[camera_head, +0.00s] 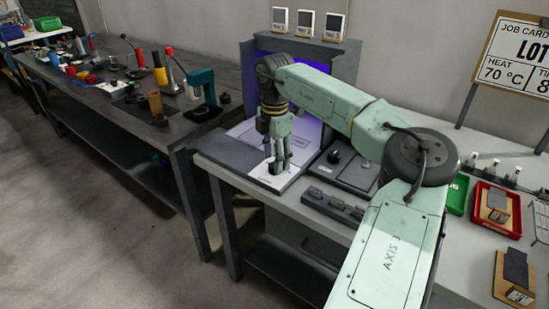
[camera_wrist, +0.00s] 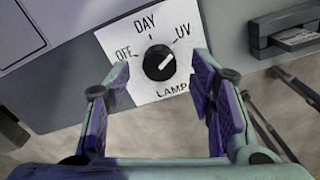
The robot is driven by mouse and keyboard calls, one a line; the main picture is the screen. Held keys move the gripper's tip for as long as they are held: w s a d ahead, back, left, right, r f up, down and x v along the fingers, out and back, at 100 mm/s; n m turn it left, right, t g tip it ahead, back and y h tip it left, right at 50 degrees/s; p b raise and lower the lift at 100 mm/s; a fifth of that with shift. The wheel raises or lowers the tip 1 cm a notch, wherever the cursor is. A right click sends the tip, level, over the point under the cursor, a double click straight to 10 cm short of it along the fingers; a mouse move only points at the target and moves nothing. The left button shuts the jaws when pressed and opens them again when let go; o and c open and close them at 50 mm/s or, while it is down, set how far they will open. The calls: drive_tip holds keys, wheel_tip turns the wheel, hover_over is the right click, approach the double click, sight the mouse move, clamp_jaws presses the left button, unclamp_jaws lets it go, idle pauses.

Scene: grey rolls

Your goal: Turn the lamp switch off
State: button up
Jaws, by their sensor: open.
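The lamp switch (camera_wrist: 159,62) is a round black knob on a white label plate (camera_wrist: 125,92) marked OFF, DAY, UV and LAMP. Its white pointer line points up and right, toward UV. My gripper (camera_wrist: 153,95) is open, with one finger on each side of the knob and visible gaps between. Nothing is between the fingers; whether they reach down around the knob I cannot tell. In the head view, my gripper (camera_head: 278,165) points down at the front of the light booth (camera_head: 342,62), which glows violet inside. The knob cannot be made out there.
A black knobbed panel (camera_head: 345,170) and a dark row of blocks (camera_head: 332,205) lie right of my gripper. A red tray (camera_head: 497,212) and green bin (camera_head: 457,194) stand farther right. A dark bench (camera_head: 125,95) with several tools is at left.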

drive_tip(key=shift+f, duration=0.8)
drive_tip(key=shift+c, duration=0.4)
drive_tip(key=c, duration=1.1)
